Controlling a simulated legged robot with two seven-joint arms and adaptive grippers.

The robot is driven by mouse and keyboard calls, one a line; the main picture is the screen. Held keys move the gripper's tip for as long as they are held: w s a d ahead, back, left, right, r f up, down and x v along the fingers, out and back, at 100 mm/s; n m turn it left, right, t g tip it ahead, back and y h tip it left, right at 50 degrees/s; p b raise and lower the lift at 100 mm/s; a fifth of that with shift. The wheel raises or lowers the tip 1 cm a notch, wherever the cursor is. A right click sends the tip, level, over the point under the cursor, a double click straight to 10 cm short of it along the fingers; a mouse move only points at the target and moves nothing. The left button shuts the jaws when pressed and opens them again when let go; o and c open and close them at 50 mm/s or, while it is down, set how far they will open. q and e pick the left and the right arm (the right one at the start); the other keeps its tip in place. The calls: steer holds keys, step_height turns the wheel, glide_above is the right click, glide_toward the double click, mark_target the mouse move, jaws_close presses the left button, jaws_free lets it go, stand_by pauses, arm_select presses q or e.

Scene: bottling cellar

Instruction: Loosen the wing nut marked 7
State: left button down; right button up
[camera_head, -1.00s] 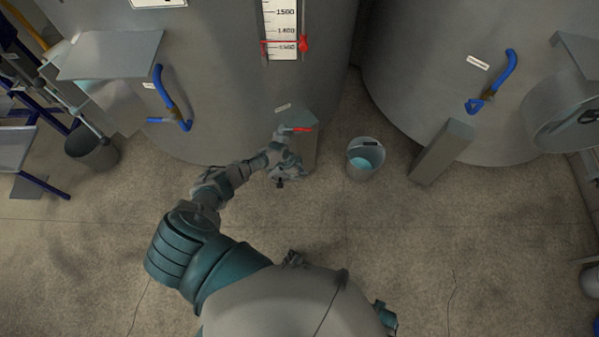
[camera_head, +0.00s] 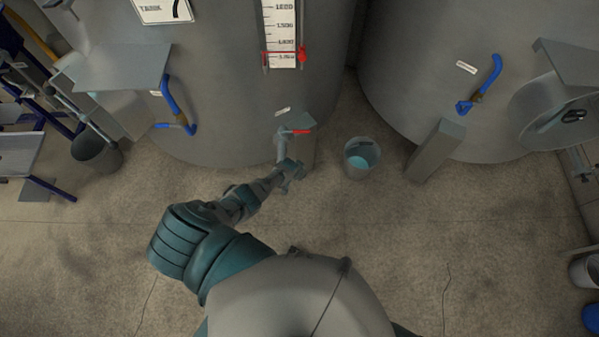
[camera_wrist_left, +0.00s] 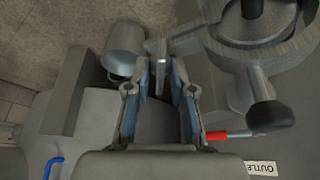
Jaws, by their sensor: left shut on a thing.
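My left gripper (camera_head: 290,172) is at the outlet fitting low on the left tank, just in front of the red-handled valve (camera_head: 300,131). In the left wrist view, the two blue-padded fingers (camera_wrist_left: 164,78) close around a thin grey metal piece (camera_wrist_left: 161,62), which looks like a wing of the wing nut. No 7 is readable. A round metal fitting (camera_wrist_left: 235,50) with a dark knob lies to the right of the fingers. My right gripper is not in view.
A grey bucket with bluish liquid (camera_head: 362,158) stands on the floor right of the outlet. A grey tank leg (camera_head: 435,150) is farther right. Blue-handled levers (camera_head: 174,105) stick out from the tanks. The floor in front is clear.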

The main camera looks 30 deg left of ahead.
arm_select(q)
steer(key=n, duration=0.1)
steer(key=n+y, duration=0.1)
steer(key=n, duration=0.1)
steer(key=shift+w+d+n, duration=0.15)
steer(key=shift+n, duration=0.15)
steer(key=shift+r+n+y, duration=0.1)
steer(key=shift+n+y, duration=0.5)
steer(key=shift+n, duration=0.8)
steer(key=shift+w, duration=0.1)
steer(key=c, duration=1)
jaws_free()
steer(key=shift+c, duration=0.2)
